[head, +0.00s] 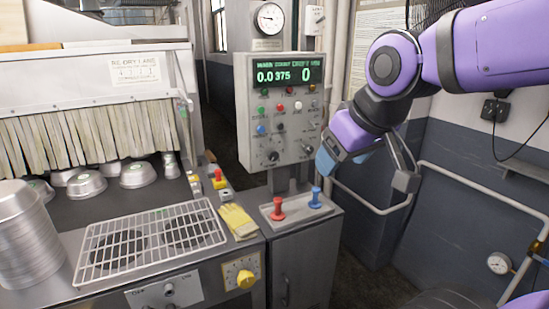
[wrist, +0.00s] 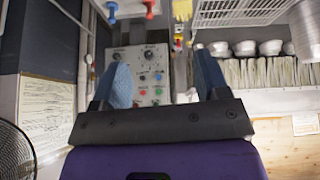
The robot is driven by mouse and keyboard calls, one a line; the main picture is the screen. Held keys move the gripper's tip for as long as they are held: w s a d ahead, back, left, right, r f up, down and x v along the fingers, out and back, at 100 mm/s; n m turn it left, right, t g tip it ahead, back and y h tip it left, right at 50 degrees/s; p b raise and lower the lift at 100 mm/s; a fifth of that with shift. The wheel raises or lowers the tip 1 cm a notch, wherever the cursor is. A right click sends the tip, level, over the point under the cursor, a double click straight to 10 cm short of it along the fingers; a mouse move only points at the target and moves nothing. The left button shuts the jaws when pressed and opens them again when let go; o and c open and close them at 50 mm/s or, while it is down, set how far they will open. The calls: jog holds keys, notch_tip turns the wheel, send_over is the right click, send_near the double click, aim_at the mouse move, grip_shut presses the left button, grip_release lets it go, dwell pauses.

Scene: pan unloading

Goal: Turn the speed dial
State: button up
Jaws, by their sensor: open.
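The grey control panel (head: 282,110) stands upright in the middle of the head view, with a green display above lamps and buttons. Two black knobs sit low on its face, a left one (head: 273,156) and a right one (head: 308,149); both also show upside down in the wrist view (wrist: 148,54). A yellow dial (head: 241,273) is on the front of the machine below. I cannot read which is the speed dial. My gripper (head: 345,158) is open and empty, just right of the panel, with blue fingers apart; the panel shows between them in the wrist view (wrist: 160,65).
A red plunger (head: 277,209) and a blue one (head: 315,197) stand on the ledge below the panel. Yellow gloves (head: 238,221), a wire rack (head: 150,240) and stacked pans (head: 28,238) are left. A pipe (head: 470,194) runs along the right wall.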

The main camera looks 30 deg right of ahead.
jog(key=w+d+f+n+t, duration=0.1)
jog(key=w+n, duration=0.1)
jog(key=w, duration=0.4)
jog(key=w+d+f+n+t, duration=0.1)
jog(key=w+f+n+t, duration=0.1)
jog(key=w, duration=0.4)
jog(key=n+t, duration=0.5)
jog(key=n, duration=0.3)
send_near(275, 157)
jog(key=s+a+r, duration=0.1)
jog(key=s+r, duration=0.3)
notch_tip(275, 157, down, 7)
jog(key=w+n+t, duration=0.3)
jog(key=n+t, duration=0.1)
jog(key=n, duration=0.1)
jog(key=w, duration=0.7)
jog(key=w+d, duration=0.1)
jog(key=w, duration=0.2)
jog(key=shift+w, duration=0.25)
jog(key=c, duration=0.9)
